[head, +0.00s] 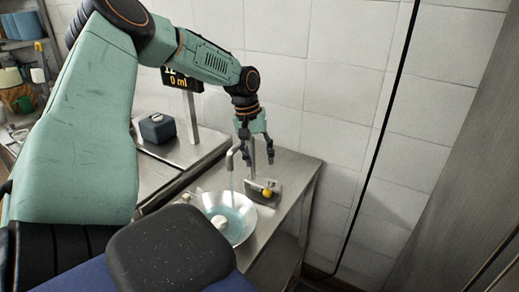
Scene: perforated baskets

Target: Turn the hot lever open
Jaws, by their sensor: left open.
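My left gripper (259,158) hangs from the arm that comes in from the left. Its fingers point down, apart and empty, just above a grey tap block (248,187). A curved metal spout (231,156) stands at the left of the fingers, over a round basin (246,228). A yellow knob (267,193) is on the front of the block. I cannot make out which part is the hot lever, or whether the fingers touch anything. My right gripper is out of view.
The basin holds bluish water and a small white object (219,222). A dark blue box (157,128) sits on the metal counter at the left. A tiled wall (345,40) closes the back.

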